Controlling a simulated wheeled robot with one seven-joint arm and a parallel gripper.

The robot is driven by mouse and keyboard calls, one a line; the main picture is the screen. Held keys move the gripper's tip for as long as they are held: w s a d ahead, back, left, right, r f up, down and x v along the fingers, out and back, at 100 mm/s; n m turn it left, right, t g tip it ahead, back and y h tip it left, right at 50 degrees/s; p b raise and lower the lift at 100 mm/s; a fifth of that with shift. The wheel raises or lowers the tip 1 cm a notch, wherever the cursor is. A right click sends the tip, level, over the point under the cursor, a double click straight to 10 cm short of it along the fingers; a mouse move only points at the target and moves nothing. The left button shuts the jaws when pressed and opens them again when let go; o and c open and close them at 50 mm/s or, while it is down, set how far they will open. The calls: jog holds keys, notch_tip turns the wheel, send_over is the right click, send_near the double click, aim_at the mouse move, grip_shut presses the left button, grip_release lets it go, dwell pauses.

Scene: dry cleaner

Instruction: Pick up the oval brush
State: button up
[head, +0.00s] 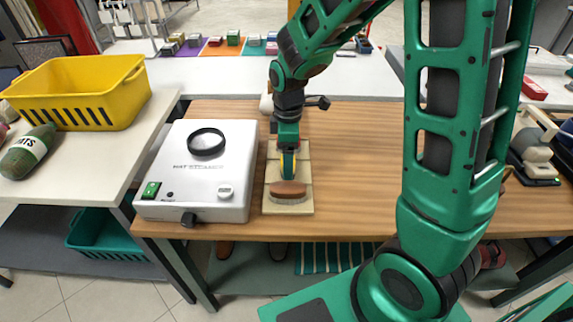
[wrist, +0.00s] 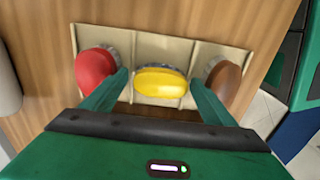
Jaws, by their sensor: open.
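A shallow beige tray (wrist: 165,45) on the wooden table holds three brushes side by side. In the wrist view, a red rounded brush (wrist: 95,68) is at the left, a yellow oval-topped brush (wrist: 160,83) in the middle, and a brown oblong brush (wrist: 222,84) at the right. My gripper (wrist: 158,78) is open, with one finger on each side of the yellow brush; contact cannot be told. In the head view, my gripper (head: 288,158) points down over the tray (head: 305,172). The brown brush (head: 289,189) lies at the tray's near end; my gripper hides the red one.
A white hat steamer box (head: 197,170) stands close to the left of the tray. A yellow basket (head: 78,92) sits on the left counter. The wooden table (head: 360,165) is clear right of the tray. A beige machine (head: 537,155) stands at the far right.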

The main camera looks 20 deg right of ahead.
jog(key=c, duration=1.3)
jog(key=shift+r, duration=0.15)
jog(key=shift+r, duration=0.6)
notch_tip(320, 180, up, 3)
jog(key=shift+f, duration=0.1)
jog(key=s+a+r, duration=0.2)
jog(key=a, duration=0.1)
jog(key=s+a+r, duration=0.2)
jog(key=a, duration=0.1)
jog(key=s+a+r, duration=0.2)
jog(key=a, duration=0.2)
jog(key=shift+r, duration=0.35)
